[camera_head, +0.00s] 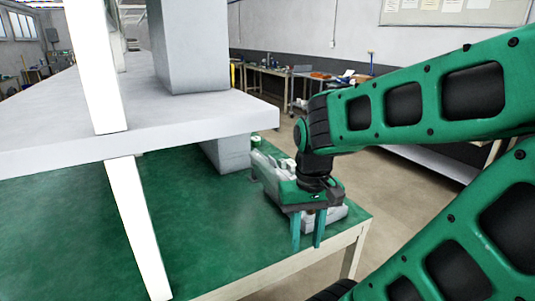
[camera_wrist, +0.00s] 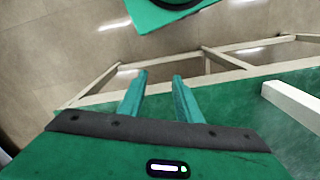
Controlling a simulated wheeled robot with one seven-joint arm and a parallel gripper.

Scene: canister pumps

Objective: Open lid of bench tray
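My gripper (camera_head: 307,244) points down over the right front part of the green bench top. Its two teal fingers stand apart with nothing seen between them; they also show in the wrist view (camera_wrist: 159,76). A pale, partly see-through piece (camera_head: 264,172) stands tilted just left of my wrist. A light grey piece (camera_head: 337,214) shows low behind the fingers, at the right end of the bench. These may be parts of the bench tray and its lid, but my gripper hides most of that spot, so I cannot tell whether the lid is open.
The green bench top (camera_head: 70,235) is clear at the front left. A white shelf (camera_head: 200,122) with a slanted white post (camera_head: 137,225) overhangs it. A grey block (camera_head: 188,45) stands on the shelf. In the wrist view, the bench edge (camera_wrist: 215,82) lies just beyond the fingers, with floor past it.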

